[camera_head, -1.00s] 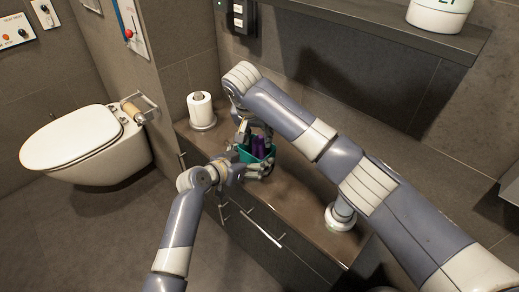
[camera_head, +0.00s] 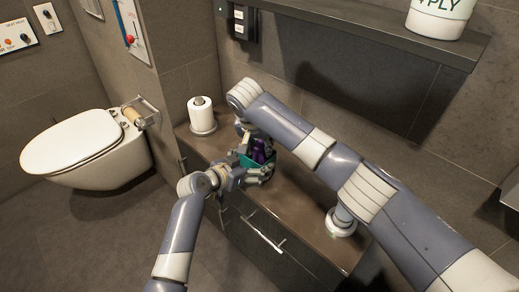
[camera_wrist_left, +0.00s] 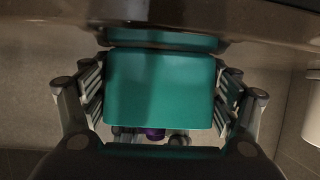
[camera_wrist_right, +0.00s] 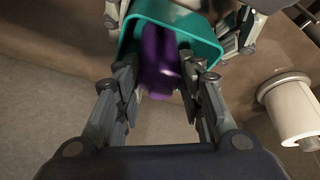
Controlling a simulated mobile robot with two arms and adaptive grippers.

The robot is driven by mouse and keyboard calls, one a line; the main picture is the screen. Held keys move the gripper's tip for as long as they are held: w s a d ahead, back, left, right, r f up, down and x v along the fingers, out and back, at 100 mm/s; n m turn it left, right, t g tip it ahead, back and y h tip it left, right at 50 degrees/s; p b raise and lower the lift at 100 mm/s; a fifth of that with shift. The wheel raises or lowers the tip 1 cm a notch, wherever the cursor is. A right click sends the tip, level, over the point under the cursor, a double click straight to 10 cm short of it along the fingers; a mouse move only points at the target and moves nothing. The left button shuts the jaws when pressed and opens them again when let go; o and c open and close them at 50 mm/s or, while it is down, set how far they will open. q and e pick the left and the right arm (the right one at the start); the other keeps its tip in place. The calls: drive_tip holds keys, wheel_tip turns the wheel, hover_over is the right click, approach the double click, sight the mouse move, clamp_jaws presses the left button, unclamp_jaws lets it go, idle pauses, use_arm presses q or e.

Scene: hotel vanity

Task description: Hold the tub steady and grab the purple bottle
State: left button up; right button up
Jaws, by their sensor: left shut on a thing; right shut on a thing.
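The teal tub (camera_wrist_left: 160,85) sits on the brown counter, its wall filling the middle of the left wrist view. It also shows in the head view (camera_head: 246,161), partly hidden by my grippers. My left gripper (camera_head: 252,177) is shut around the tub, with fingers on two opposite sides. The purple bottle (camera_wrist_right: 158,50) stands inside the tub and reaches above its rim. My right gripper (camera_wrist_right: 162,76) comes from above and is shut on the bottle, one finger on each side. The bottle's lower part is hidden in the tub.
A paper roll on a holder (camera_head: 201,115) stands behind the tub at the counter's left end. A white-based fixture (camera_head: 340,222) is at the counter's right. A shelf (camera_head: 400,35) holding a white container (camera_head: 440,18) hangs above. A toilet (camera_head: 85,150) is left.

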use_arm(q)
drive_tip(key=shift+f, duration=0.1)
use_arm(e)
wheel_tip(320, 180, up, 10)
drive_tip(key=shift+f, duration=0.1)
use_arm(q)
drive_tip(key=o, duration=1)
drive_tip(key=shift+o, duration=0.2)
